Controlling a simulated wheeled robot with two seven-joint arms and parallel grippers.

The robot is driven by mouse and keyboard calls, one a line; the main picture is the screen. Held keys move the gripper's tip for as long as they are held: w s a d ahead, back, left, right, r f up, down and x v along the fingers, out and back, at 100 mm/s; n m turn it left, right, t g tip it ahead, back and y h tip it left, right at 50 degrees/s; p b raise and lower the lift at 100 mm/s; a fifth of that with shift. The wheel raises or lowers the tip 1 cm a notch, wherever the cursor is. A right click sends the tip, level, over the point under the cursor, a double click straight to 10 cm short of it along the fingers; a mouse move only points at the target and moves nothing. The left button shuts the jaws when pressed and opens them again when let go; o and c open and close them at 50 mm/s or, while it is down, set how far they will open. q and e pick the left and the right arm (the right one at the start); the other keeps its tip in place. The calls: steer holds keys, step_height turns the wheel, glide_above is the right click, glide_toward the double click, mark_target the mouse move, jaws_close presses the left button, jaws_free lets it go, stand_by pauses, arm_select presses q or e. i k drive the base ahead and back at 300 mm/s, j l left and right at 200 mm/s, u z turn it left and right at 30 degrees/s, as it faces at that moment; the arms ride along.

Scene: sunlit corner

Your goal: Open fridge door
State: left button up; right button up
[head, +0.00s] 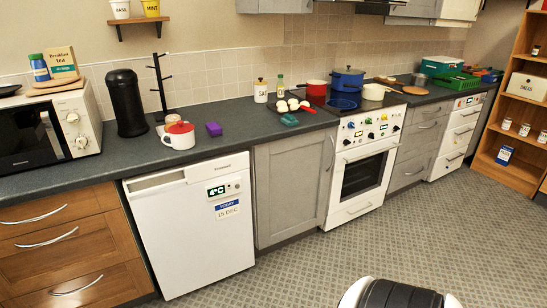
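The fridge (190,245) is a white under-counter unit at the left centre of the head view, below the dark worktop. Its door is shut, with its front flush with the units beside it. A long recessed strip (155,182) runs along the upper left of its front. A 4°C display (217,191) and a blue and white date label (227,209) are on the upper right of the front. Neither of my grippers is in view.
Wooden drawers (70,246) stand left of the fridge and a grey cupboard (291,188) right of it. A white oven (360,175) is further right. The patterned floor (290,270) before the fridge is clear. A wooden shelf unit (515,110) stands at far right.

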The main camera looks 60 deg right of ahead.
mark_target(196, 232)
steer(key=z, duration=1.45)
